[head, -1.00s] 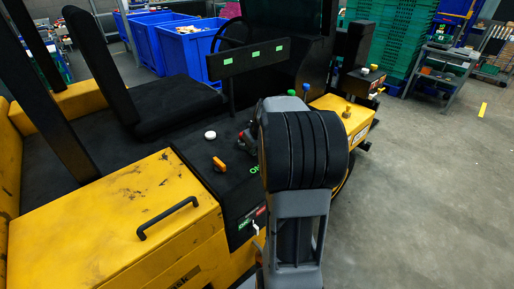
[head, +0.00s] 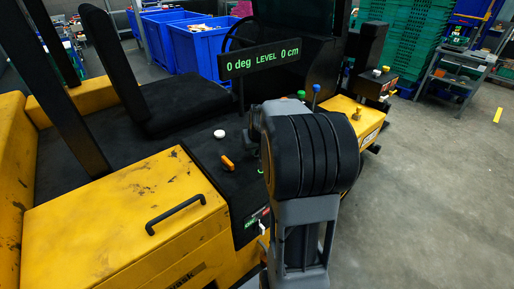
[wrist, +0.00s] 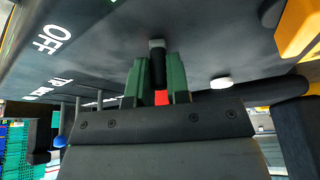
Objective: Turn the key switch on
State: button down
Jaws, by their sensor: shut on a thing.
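In the wrist view, my gripper (wrist: 158,82) has its two green fingers shut on a dark key piece (wrist: 158,66), at a small round grey fitting on the dark panel. I take this to be the key switch; its exact angle is hard to read. A small red part shows between the fingers. White "OFF" lettering (wrist: 52,39) is on the panel to the left. In the head view, my own arm hides the key and most of the gripper. The display (head: 262,58) above the panel is lit green and reads "0 deg LEVEL 0 cm".
The dark console (head: 238,195) carries a white button (head: 219,133) and an orange lever (head: 228,163). Green and blue knobs (head: 316,89) stand behind my arm. A yellow cover with a black handle (head: 176,214) is at left. Open floor lies right.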

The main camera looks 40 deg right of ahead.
jog(key=c, duration=1.1)
grip_release()
jog(key=v, duration=1.4)
jog(key=shift+f, duration=0.1)
